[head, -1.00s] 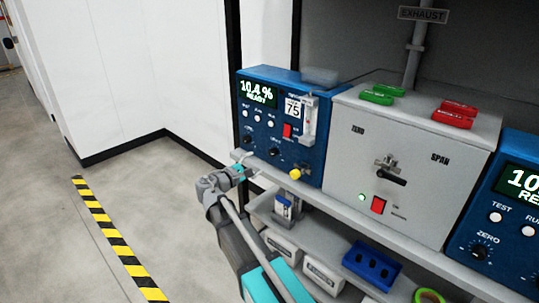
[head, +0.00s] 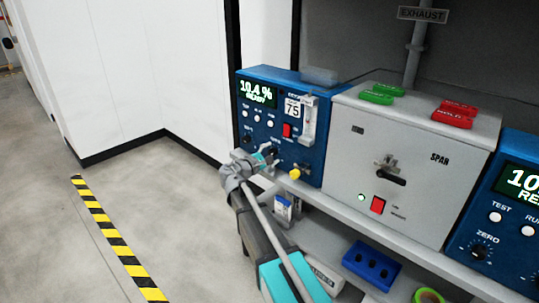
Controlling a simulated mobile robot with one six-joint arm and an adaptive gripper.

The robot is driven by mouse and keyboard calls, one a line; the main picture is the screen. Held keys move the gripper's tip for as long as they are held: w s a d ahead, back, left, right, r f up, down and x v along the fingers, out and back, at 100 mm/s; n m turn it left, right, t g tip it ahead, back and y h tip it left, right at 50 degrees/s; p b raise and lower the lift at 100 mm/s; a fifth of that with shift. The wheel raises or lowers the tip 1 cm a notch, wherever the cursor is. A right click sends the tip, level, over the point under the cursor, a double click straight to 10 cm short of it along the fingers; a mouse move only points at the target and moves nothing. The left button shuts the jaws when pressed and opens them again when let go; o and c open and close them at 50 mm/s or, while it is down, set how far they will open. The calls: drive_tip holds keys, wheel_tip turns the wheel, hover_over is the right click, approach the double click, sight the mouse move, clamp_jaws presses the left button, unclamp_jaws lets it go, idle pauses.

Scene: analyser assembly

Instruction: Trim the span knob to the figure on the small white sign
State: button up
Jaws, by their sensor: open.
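The blue analyser (head: 262,108) stands at the left end of the bench, its display (head: 258,92) reading 10.4 % over a blurred word. The small white sign (head: 292,108) on its face reads 75. My gripper (head: 270,153) is at the lower front of this analyser, where the span knob (head: 274,149) is mostly hidden behind the fingers. The jaws are open; I cannot tell whether they are around the knob or touching it. A second knob (head: 247,140) sits left of the gripper.
A yellow knob (head: 294,174) sits close to the right of my gripper. The grey zero/span valve box (head: 400,150) with a black handle stands to the right. A second blue analyser (head: 510,215) is beyond it. A shelf below holds a blue block (head: 371,266). Floor at left is clear.

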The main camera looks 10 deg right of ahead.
clamp_jaws()
drive_tip(key=shift+m, duration=0.4)
drive_tip(key=shift+s+m, duration=0.1)
drive_tip(key=shift+m, duration=1.7)
drive_tip(key=shift+f, duration=0.1)
unclamp_jaws()
